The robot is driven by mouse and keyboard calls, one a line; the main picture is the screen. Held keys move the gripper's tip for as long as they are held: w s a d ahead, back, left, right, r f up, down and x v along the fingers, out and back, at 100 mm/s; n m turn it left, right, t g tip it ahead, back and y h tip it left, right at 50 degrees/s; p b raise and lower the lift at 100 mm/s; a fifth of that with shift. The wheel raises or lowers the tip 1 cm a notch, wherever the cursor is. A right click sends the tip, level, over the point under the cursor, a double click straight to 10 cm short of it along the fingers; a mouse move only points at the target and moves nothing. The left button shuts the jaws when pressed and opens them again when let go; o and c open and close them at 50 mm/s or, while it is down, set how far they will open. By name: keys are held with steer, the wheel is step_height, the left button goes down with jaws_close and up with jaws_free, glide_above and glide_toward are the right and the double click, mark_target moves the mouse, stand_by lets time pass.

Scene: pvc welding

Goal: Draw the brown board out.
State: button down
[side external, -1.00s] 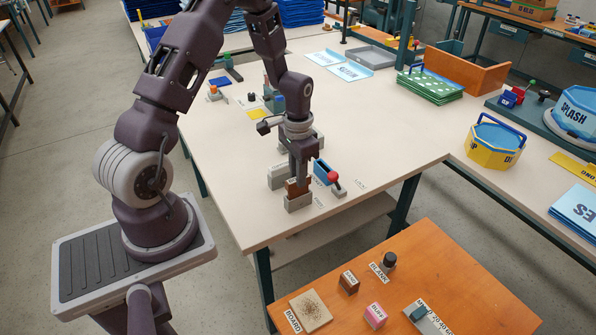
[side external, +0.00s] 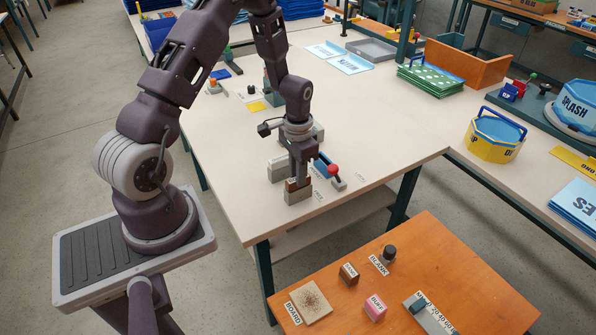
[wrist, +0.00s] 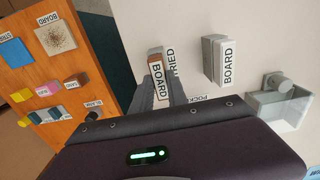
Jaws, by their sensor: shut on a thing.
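The brown board (side external: 297,185) is a small upright block in a low grey holder (side external: 298,197) near the front edge of the pale table. My gripper (side external: 299,178) points straight down and is shut on it from above. In the wrist view the fingers (wrist: 164,90) close around the piece, which has a brown top (wrist: 155,57) and a white label reading BOARD. The fingers hide part of the board. I cannot tell how deep its lower end sits in the holder.
A grey block labelled BOARD (wrist: 214,58) stands close beside the gripper. A blue part with a red-knobbed lever (side external: 333,170) is just to the right. An orange side table (side external: 450,270) with small labelled samples lies in front. The table's right half is mostly clear.

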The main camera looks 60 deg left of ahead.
steer(key=shift+f, duration=0.1)
steer(key=c, duration=1.2)
jaws_free()
steer(key=shift+c, duration=0.2)
step_height(320, 180, up, 7)
steer(key=shift+r, duration=0.1)
